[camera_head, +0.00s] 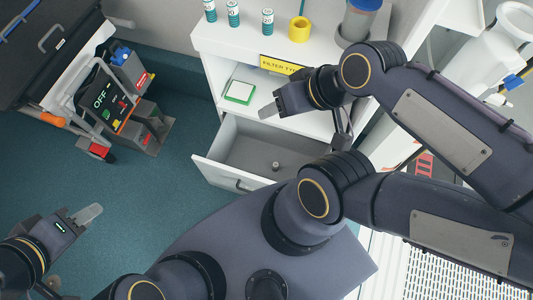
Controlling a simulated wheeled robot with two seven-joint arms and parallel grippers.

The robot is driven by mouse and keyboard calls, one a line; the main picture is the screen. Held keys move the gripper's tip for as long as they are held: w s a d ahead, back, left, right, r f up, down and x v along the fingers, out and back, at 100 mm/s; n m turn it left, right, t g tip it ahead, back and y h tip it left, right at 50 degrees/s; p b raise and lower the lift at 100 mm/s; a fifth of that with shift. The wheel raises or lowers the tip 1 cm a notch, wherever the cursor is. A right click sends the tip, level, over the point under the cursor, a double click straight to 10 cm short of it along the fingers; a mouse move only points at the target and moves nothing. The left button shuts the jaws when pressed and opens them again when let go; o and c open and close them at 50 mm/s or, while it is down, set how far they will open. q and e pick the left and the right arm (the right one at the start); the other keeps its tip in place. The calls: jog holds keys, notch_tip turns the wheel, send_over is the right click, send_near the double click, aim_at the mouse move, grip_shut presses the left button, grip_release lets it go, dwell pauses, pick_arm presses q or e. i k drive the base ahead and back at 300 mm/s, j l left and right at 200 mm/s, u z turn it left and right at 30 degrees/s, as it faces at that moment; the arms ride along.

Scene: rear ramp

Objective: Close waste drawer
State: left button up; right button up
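The waste drawer (237,179) is pulled out at the bottom of the white cabinet (215,70). My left gripper (73,248) is at the lower left over the floor, open and empty, well away from the drawer. My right arm hides the drawer's right end.
A green-and-white box (240,92) lies on the shelf. A cart with an OFF panel (102,97) stands at the upper left. Teal floor (140,190) is clear left of the drawer.

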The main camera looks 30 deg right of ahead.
aim_at(240, 159)
jog(key=k+z, duration=0.35)
jog(key=k, duration=0.15)
jog(key=k+l+z, duration=0.1)
jog(key=k+z, duration=0.3)
jog(key=k, duration=0.1)
